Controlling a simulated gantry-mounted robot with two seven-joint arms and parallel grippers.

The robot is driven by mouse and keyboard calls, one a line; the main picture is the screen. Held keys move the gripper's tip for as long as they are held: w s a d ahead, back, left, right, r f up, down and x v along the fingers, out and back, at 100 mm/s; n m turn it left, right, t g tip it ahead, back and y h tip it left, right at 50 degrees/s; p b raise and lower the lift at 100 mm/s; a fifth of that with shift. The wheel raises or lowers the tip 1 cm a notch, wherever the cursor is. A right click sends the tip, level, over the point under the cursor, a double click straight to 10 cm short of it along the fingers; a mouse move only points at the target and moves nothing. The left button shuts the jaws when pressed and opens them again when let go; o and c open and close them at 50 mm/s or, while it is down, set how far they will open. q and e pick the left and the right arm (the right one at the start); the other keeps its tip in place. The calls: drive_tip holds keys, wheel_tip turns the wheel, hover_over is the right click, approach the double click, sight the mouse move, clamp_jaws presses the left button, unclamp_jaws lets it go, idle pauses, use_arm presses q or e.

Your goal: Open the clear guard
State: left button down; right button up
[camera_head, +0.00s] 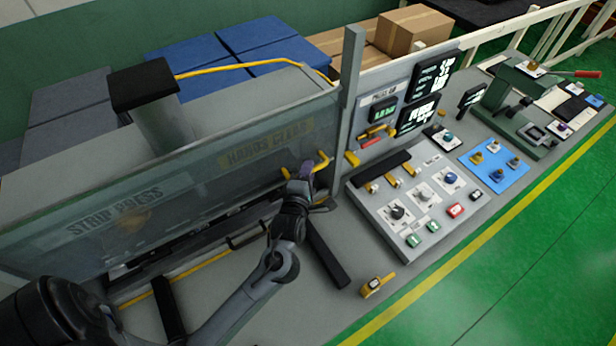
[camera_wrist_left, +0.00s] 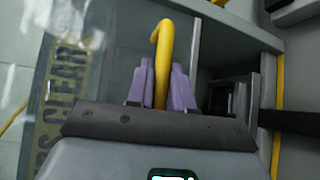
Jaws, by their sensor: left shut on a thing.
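The clear guard (camera_head: 190,185) is a see-through panel across the front of the strip press, marked "HANDS CLEAR". It hangs over the press opening, and the dark slot shows below and behind it. It also shows in the left wrist view (camera_wrist_left: 95,75). A yellow handle (camera_head: 323,163) stands out near the guard's right end. My left gripper (camera_head: 306,172) is at this handle. In the left wrist view its two purple fingers (camera_wrist_left: 161,88) are shut around the yellow handle (camera_wrist_left: 163,45). My right gripper is not in view.
A control panel (camera_head: 385,225) with knobs and buttons stands right of the press. A small yellow item (camera_head: 376,286) lies on the grey bench near its front edge. A blue mat (camera_head: 493,160) with small parts and a green hand press (camera_head: 515,105) are farther right.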

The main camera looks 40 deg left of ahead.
use_arm(q)
wheel_tip(320, 180, up, 4)
drive_tip(key=shift+r+p, duration=0.2)
drive_tip(key=shift+p, duration=0.65)
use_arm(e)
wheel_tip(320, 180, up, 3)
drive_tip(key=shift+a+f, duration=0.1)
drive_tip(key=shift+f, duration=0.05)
use_arm(q)
drive_tip(key=c, duration=1.1)
unclamp_jaws()
drive_tip(key=shift+f, duration=0.1)
drive_tip(key=shift+s, duration=0.1)
drive_tip(key=shift+s+d, duration=0.25)
drive_tip(key=shift+s, duration=0.05)
drive_tip(key=p+v, duration=0.2)
drive_tip(key=v, duration=0.4)
drive_tip(key=shift+s, duration=0.3)
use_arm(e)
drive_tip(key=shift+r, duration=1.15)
